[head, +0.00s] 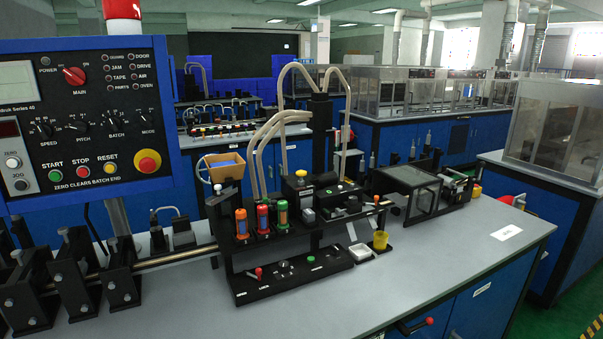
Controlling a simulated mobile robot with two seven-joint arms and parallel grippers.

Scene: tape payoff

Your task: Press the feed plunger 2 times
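The black tape machine (290,245) stands on the grey bench in the middle of the head view. I cannot tell for sure which part is the feed plunger. Small knobs on the machine include a yellow-topped one (300,173), a white one (218,187) and an orange one (376,198). A red-handled lever (259,272) and a green button (311,259) sit on its low front panel. Neither of my grippers is in view.
A blue control panel (85,115) stands at the left. Black blocks (120,275) with a rail line the bench's left side. A yellow cup (380,240) and white tray (360,252) sit right of the front panel.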

